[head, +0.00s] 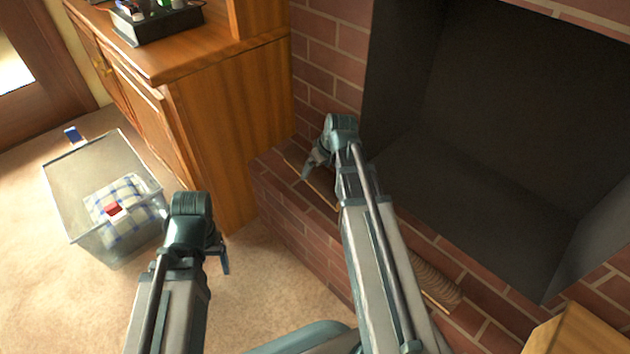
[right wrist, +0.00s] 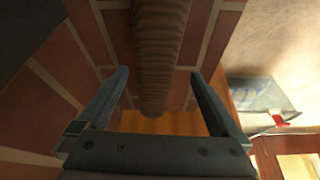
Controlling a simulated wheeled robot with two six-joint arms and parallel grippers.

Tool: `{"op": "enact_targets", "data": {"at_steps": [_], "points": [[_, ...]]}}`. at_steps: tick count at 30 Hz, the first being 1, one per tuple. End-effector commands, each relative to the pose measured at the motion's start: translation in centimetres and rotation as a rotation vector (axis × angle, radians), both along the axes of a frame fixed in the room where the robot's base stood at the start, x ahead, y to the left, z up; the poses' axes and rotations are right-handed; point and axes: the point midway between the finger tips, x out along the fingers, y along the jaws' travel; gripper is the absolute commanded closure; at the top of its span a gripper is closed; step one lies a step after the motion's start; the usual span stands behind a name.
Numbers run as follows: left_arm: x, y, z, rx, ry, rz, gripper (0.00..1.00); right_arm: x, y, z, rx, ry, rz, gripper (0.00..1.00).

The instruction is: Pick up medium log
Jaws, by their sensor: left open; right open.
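A brown ribbed log (head: 435,278) lies on the brick hearth in the head view, partly hidden by my right arm. A thin tan piece (head: 322,193) shows beside my right gripper (head: 308,168), over the hearth's left end. In the right wrist view a brown ribbed log (right wrist: 158,45) runs between the two open fingers of the right gripper (right wrist: 160,92), without clear contact. I cannot tell which log of the head view this is, nor its size. My left gripper (head: 222,262) is open and empty above the carpet, seen mostly from behind.
The brick hearth (head: 290,215) fronts a dark fireplace opening (head: 470,130). A wooden cabinet (head: 225,130) stands left of it. A clear plastic box (head: 75,185) with a checkered cloth (head: 125,195) is on the carpet at the left. A wooden piece (head: 580,330) is at the lower right.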

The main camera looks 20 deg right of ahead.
Motion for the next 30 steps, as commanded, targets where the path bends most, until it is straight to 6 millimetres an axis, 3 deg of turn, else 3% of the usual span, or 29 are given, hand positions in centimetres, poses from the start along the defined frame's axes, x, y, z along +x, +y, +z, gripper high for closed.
{"op": "enact_targets", "data": {"at_steps": [7,18,26,27,30], "points": [[0.0,0.0,-0.7,0.000,0.000,0.002,0.24,0.3,-0.1,-0.7,0.000,0.000,0.000,0.00],[0.0,0.0,-4.7,-0.001,-0.002,0.005,0.24,2.0,-0.2,-4.7,0.000,0.000,0.001,0.00],[0.0,0.0,-4.7,-0.001,-0.002,0.005,0.24,2.1,-0.2,-4.7,0.000,0.000,0.000,0.00],[0.0,0.0,-4.7,-0.001,-0.002,0.005,0.24,2.1,-0.2,-4.7,0.000,0.000,0.000,0.02],[0.0,0.0,-4.7,-0.001,-0.002,0.005,0.24,2.1,-0.2,-4.7,0.000,0.000,0.000,0.20]]}}
